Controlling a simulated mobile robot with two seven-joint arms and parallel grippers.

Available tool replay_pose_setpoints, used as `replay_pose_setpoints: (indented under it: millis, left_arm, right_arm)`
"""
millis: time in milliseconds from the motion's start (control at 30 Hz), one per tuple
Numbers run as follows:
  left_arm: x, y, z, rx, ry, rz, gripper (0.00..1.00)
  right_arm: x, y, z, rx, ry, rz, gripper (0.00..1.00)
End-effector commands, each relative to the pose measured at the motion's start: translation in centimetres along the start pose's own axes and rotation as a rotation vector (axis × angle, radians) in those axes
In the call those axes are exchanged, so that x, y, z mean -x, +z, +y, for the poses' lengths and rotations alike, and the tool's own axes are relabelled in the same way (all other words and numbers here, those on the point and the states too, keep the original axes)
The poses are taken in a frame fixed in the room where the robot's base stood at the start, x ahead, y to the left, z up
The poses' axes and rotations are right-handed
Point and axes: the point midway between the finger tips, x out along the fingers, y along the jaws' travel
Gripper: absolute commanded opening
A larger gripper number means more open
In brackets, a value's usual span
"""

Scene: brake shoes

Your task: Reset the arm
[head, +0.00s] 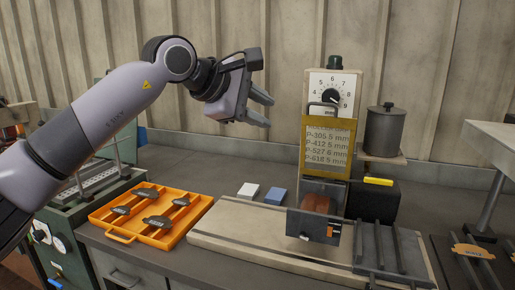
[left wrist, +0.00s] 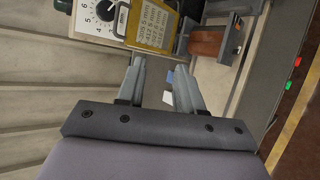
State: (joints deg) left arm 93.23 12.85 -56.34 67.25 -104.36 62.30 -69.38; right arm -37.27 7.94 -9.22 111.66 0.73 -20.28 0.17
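My left gripper (head: 261,107) is raised above the bench, left of the dial machine, with its fingers pointing right. Its two fingers show apart in the left wrist view (left wrist: 160,75), with nothing held between them. It touches nothing that I can see. My left arm comes in from the left over the orange tray (head: 125,237). My right gripper is in neither view.
The dial machine (head: 334,88) has a yellow parts sign (head: 328,145) and an open drawer (head: 319,228) holding a brown block. A white block (head: 248,190) and a blue block (head: 275,196) lie nearby. The tray holds several brake shoes. A grey canister (head: 384,132) stands right.

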Motion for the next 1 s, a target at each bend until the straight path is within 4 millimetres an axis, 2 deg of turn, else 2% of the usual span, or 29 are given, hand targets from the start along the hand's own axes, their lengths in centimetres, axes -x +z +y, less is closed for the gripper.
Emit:
replay_pose_setpoints:
  millis: [33,200,400,533,667,767,867,1000]
  left_arm:
    - [-1.6,0.5,-2.1,0.070,-0.021,-0.069,0.36]
    - [-4.1,2.8,-5.9,0.324,-0.038,-0.286,0.36]
    - [-5.8,5.0,-10.4,0.740,-0.064,-0.563,0.36]
    - [-6.0,5.2,-12.8,1.057,-0.076,-0.730,0.36]
    - [-5.9,4.4,-15.0,1.390,-0.083,-0.873,0.36]
    - [-5.7,3.0,-16.9,1.655,-0.081,-0.969,0.36]
    - [-5.6,1.1,-19.1,1.924,-0.072,-1.052,0.36]
    - [-5.3,-2.1,-23.1,2.306,-0.039,-1.147,0.36]
  right_arm:
    - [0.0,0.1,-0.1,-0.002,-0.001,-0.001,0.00]
    - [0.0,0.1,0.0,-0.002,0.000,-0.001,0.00]
    - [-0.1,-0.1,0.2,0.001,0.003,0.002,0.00]
    - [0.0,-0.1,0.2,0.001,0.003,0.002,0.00]
    - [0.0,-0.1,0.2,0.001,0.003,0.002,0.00]
    - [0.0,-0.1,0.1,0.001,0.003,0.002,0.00]
    - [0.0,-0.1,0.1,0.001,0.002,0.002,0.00]
    - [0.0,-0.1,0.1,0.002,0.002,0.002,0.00]
